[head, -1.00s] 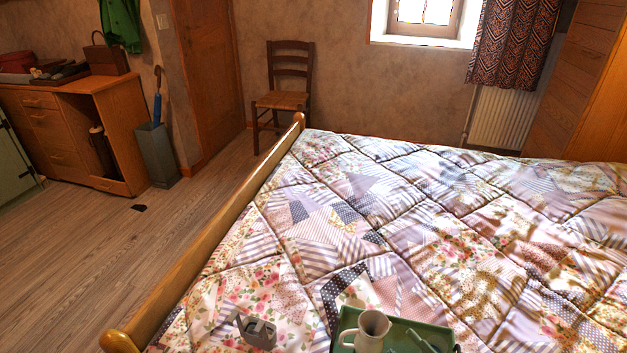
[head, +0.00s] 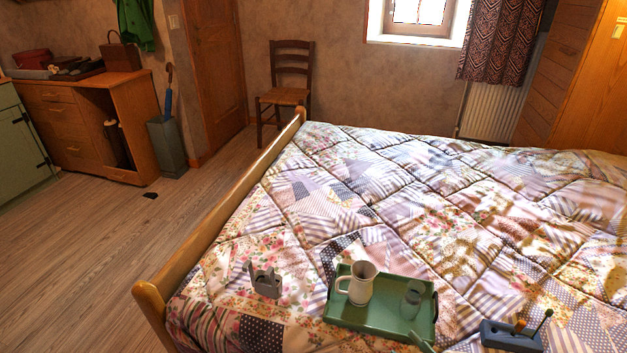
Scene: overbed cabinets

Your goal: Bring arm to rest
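Neither of my grippers shows in the head view, and no arm of mine can be made out. Whether they are open or shut is out of sight.
A bed with a patchwork quilt (head: 395,200) fills the right side. On it are a green tray (head: 375,319) with a pale mug (head: 358,284) and a glass (head: 411,301), a grey slotted object (head: 265,283) and a blue-grey holder (head: 511,336). A chair (head: 287,85) stands behind. Floor at left is mostly clear.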

